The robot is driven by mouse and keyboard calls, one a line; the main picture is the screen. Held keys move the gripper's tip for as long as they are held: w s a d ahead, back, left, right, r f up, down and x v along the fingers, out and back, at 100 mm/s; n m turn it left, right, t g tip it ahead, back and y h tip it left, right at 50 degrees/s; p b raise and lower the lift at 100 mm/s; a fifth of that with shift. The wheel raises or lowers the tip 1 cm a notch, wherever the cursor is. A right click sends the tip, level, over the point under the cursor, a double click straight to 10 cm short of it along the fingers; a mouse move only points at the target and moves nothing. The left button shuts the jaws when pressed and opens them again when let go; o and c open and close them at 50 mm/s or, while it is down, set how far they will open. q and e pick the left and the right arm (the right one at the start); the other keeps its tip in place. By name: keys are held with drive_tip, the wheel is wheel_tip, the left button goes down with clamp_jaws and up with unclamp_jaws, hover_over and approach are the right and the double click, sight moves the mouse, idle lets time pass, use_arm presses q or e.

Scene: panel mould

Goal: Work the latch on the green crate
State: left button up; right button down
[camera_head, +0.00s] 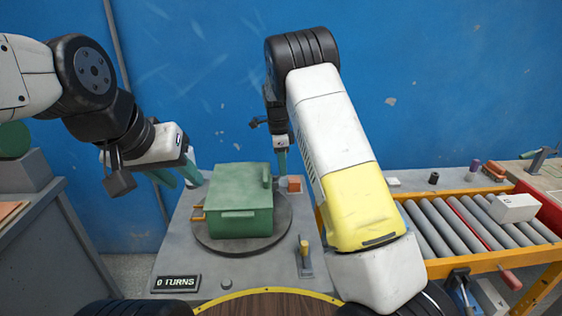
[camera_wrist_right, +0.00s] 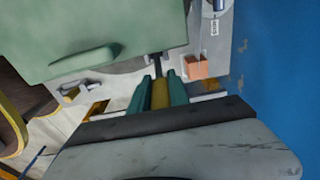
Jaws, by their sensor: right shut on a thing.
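The green crate (camera_head: 240,208) sits on a round dark turntable (camera_head: 286,226), lid down. It also fills the upper left of the right wrist view (camera_wrist_right: 100,30). My right gripper (camera_head: 281,160) is behind the crate's back right corner. In the right wrist view its teal fingers (camera_wrist_right: 160,92) are shut on a yellow handle (camera_wrist_right: 160,95) with a dark stem beside the crate; whether this is the latch I cannot tell. A small yellow bracket (camera_head: 198,212) shows at the crate's left side. My left gripper (camera_head: 176,176) is empty, left of the crate, with its fingers apart.
A small yellow-handled lever (camera_head: 304,250) and a sign reading "0 TURNS" (camera_head: 175,282) are at the table's front. A roller conveyor (camera_head: 460,230) with a white box (camera_head: 513,208) stands at right. A blue wall (camera_head: 430,90) closes the back.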

drive_tip(key=shift+a+f, duration=0.1)
drive_tip(key=shift+a, duration=0.05)
idle(0.3)
drive_tip(key=c, duration=1.2)
unclamp_jaws()
drive_tip(key=shift+c, duration=0.2)
wheel_tip(320, 180, up, 8)
drive_tip(key=shift+a, duration=0.4)
drive_tip(key=shift+d+f, duration=0.1)
